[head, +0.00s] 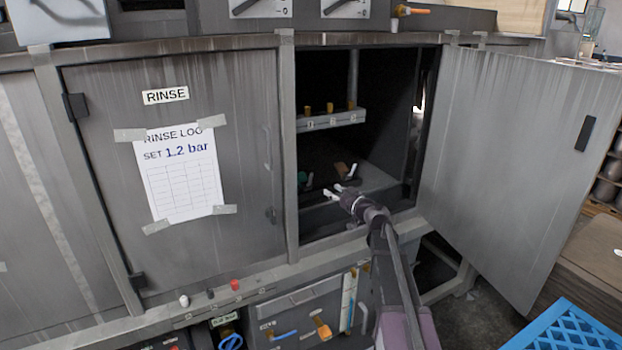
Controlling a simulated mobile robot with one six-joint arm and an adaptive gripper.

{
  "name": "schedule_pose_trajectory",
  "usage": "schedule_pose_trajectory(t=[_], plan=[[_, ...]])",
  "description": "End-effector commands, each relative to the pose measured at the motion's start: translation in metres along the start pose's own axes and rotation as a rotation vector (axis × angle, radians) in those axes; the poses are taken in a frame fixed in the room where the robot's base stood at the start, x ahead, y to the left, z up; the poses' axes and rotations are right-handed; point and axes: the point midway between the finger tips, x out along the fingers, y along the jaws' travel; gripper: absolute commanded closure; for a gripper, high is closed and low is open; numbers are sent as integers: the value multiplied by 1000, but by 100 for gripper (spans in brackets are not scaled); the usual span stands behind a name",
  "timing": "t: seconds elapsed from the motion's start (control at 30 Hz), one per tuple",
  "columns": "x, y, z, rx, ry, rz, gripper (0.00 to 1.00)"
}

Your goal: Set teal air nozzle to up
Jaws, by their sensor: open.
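A small teal part (309,181), which looks like the teal air nozzle, sits low inside the open cabinet, on the left. It is too small and dark to tell which way it points. My gripper (334,191) reaches into the cabinet opening from the lower right, open, with its pale fingertips toward the left. The gripper is just right of the teal part and appears apart from it. A brown part with a pale lever (343,170) sits right behind the gripper.
An open cabinet door (505,160) stands to the right of my arm. A shelf (330,121) with several yellow knobs crosses the cabinet above. The closed RINSE door (245,110) is on the left. A blue crate (570,328) lies at the lower right.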

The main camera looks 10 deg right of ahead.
Motion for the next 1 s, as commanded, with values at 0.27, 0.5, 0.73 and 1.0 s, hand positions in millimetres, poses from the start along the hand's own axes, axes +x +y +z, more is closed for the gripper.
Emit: schedule_pose_trajectory(t=[0.27,0.5,0.73,1.0], plan=[[41,1,0,0,0,-2,49],[78,0,0,0,0,-3,49],[108,0,0,0,0,-3,49],[122,-2,0,0,0,-2,49]])
